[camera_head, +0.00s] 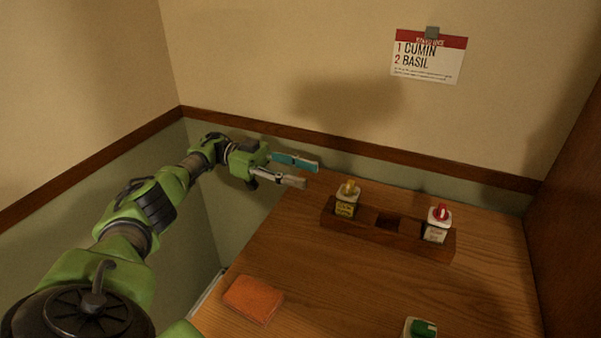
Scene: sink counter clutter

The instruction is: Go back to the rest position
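My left gripper (300,173) is at the far left edge of the wooden counter, with its arm reaching in from the lower left. Its two fingers are spread apart, with nothing between them. It points right, to the left of a dark wooden rack (390,224) and apart from it. The rack holds a yellow-topped jar (346,202) in its left slot and a red-topped jar (438,225) in its right slot. The middle slot looks empty. My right gripper is not in view.
An orange cloth or sponge (253,299) lies at the counter's front left. A green-topped jar (421,328) stands at the bottom edge, partly cut off. A card (428,56) reading cumin and basil hangs on the back wall. A dark wooden panel (570,220) bounds the right side. The counter's middle is clear.

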